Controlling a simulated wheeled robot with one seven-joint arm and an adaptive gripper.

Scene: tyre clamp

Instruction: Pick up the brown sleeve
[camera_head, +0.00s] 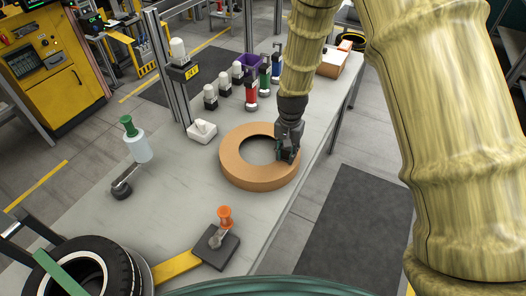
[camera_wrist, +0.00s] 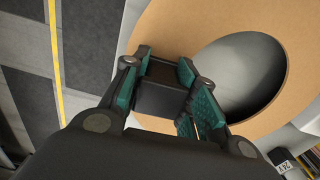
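The brown sleeve (camera_head: 252,179) is a thick, wide ring lying flat on the grey table, with an open hole in its middle. It also fills the upper right of the wrist view (camera_wrist: 200,25). My gripper (camera_head: 289,154) is at the sleeve's right side, pointing down over its rim. In the wrist view, the teal-padded fingers of my gripper (camera_wrist: 163,66) stand apart, one near the sleeve's outer edge and one near the hole. A dark block shows between them. I cannot tell whether the fingers touch the sleeve.
Several small bottles, one red (camera_head: 251,93), stand behind the sleeve. A white box (camera_head: 202,131) and a clear bottle with a green top (camera_head: 137,145) are to the left. A tyre (camera_head: 84,270) and a clamp with an orange knob (camera_head: 224,217) are in front. A metal post (camera_head: 165,70) rises behind.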

